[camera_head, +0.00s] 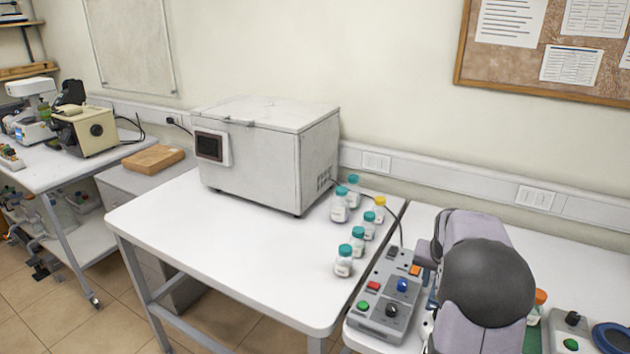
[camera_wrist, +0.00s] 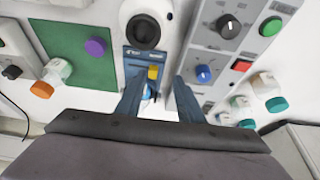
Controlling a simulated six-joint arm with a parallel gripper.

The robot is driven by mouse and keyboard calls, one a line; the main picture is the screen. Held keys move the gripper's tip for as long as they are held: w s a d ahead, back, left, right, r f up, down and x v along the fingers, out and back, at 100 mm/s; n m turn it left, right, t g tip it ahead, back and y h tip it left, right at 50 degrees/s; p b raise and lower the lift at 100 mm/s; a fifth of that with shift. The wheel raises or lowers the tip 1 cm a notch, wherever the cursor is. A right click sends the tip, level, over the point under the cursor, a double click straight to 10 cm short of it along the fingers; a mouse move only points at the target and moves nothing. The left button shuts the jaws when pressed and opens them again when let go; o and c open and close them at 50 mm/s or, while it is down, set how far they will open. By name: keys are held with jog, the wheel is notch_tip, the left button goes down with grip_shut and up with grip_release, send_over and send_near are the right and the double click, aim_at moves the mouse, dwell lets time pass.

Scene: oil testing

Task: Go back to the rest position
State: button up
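My arm (camera_head: 485,280) shows at the right of the head view, over the right-hand table; it hides my gripper there. In the wrist view my gripper (camera_wrist: 156,92) has its two fingers apart with nothing held between them. Past the fingertips is a blue panel (camera_wrist: 132,66) with a yellow part and a round black-centred piece above it. No contact between the fingers and the panel can be made out.
The grey control box (camera_head: 382,312) stands left of my arm. Several capped bottles (camera_head: 344,262) stand on the left table by the white box machine (camera_head: 265,155). In the wrist view, a green mat (camera_wrist: 78,45) has an orange-capped bottle (camera_wrist: 42,88) beside it.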

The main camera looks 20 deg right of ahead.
jog(key=a, duration=0.3)
jog(key=s+a+n, duration=0.1)
jog(key=a, duration=0.3)
jog(key=a+n+y, duration=0.1)
jog(key=a, duration=0.2)
jog(key=shift+s+a+f, duration=0.3)
jog(key=shift+f, duration=0.1)
jog(key=s+a+f+n+g+y, duration=0.1)
jog(key=s+a+f+n, duration=0.1)
jog(key=s+a, duration=0.7)
jog(key=s+a+f+n+g+y, duration=0.1)
jog(key=s+a+n, duration=0.3)
jog(key=s+a, duration=0.6)
jog(key=a+f+g, duration=0.1)
jog(key=a, duration=0.1)
jog(key=shift+a+f+n, duration=0.3)
jog(key=shift+a+n, duration=0.1)
